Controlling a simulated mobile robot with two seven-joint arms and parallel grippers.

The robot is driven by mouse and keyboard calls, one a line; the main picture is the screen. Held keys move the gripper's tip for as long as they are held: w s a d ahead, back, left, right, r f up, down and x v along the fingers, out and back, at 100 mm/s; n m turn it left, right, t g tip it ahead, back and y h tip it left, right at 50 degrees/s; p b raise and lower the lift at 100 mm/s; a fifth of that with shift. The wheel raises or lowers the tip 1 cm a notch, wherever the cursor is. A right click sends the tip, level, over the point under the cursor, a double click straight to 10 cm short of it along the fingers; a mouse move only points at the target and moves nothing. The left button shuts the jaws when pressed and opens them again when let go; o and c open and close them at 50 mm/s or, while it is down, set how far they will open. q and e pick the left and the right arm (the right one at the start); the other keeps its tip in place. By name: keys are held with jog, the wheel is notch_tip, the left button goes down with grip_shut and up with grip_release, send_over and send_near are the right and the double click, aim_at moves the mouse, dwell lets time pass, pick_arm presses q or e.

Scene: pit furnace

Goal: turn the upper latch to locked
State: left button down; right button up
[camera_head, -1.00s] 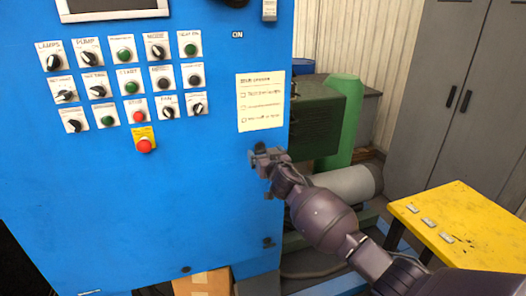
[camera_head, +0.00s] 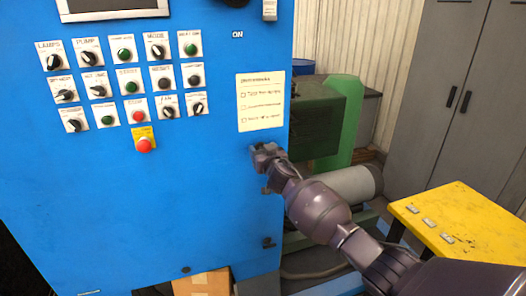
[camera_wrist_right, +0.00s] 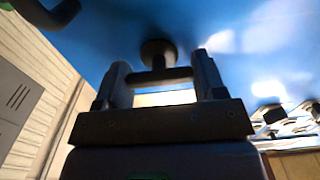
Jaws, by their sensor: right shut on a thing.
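The upper latch is a black turn knob with a round base on the blue cabinet front. In the right wrist view the upper latch (camera_wrist_right: 158,50) stands out from the blue face, and its crossbar lies between my fingers. My right gripper (camera_wrist_right: 162,77) is shut on this latch. In the head view my right gripper (camera_head: 262,157) is at the cabinet's right edge, below the paper checklist, and mostly hides the latch. The latch's exact angle cannot be told in the head view. My left gripper is not in view.
The blue cabinet (camera_head: 200,215) carries several knobs and buttons, with a red stop button (camera_head: 144,146) below them. A second black latch (camera_head: 268,242) sits lower on its right edge. A yellow table (camera_head: 465,222) stands at the right, and a grey cylinder (camera_head: 350,184) lies behind my arm.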

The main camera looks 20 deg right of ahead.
jog(key=shift+n, duration=0.3)
jog(key=n, duration=0.3)
jog(key=shift+a+n, duration=0.1)
jog(key=shift+n, duration=0.2)
jog(key=n, duration=0.9)
jog(key=shift+a+f, duration=0.1)
jog(key=n, duration=0.4)
jog(key=shift+f+n, duration=0.1)
jog(key=shift+n, duration=0.2)
jog(key=o, duration=0.9)
